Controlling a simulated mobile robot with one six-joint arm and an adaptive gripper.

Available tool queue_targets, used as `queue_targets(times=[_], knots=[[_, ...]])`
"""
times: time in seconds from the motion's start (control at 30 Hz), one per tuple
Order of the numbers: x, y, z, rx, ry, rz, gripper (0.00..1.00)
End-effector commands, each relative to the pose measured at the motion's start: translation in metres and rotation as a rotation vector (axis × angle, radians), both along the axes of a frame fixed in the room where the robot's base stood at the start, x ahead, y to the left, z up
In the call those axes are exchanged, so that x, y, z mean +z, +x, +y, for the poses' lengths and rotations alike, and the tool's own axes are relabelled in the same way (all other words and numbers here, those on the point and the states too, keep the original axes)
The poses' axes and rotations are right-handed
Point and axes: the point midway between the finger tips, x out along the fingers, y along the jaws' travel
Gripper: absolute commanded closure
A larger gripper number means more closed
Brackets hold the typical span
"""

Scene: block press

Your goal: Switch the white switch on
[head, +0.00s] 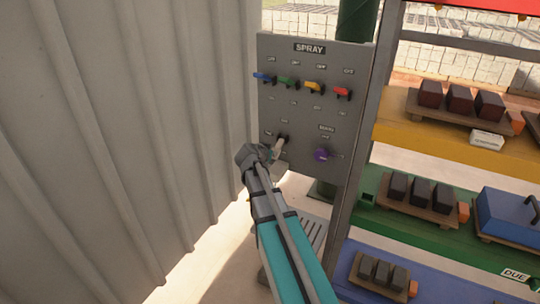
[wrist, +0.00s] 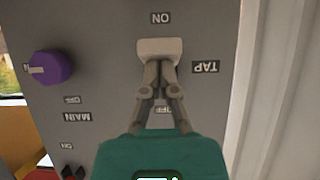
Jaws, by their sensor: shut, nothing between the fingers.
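The white switch (wrist: 160,48) is a pale, blocky handle on the grey panel (wrist: 100,30). In the wrist view it sits close to the ON label, with the TAP label beside it and the OFF label behind my fingers. My gripper (wrist: 160,66) is shut and empty. Its fingertips are at the edge of the handle on the OFF side and look to be touching it. In the head view my gripper (head: 277,150) is at the lower left of the panel and mostly hides the switch.
A purple knob (head: 321,155) marked MAIN is right of my gripper. Blue, green, yellow and red levers (head: 341,92) line the panel above. A corrugated wall (head: 120,120) stands close on the left. Shelves (head: 405,130) with dark blocks stand on the right.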

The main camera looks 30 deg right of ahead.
Motion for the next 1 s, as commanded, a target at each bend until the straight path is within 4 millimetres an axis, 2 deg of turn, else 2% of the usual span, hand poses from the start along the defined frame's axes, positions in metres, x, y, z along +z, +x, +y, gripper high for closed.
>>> queue_targets(times=[0.3,1.0], knots=[[-0.0126,0.0025,0.0029,0.006,0.001,0.001,1.0],[-0.0127,0.0012,0.0059,0.006,0.003,0.001,1.0]])
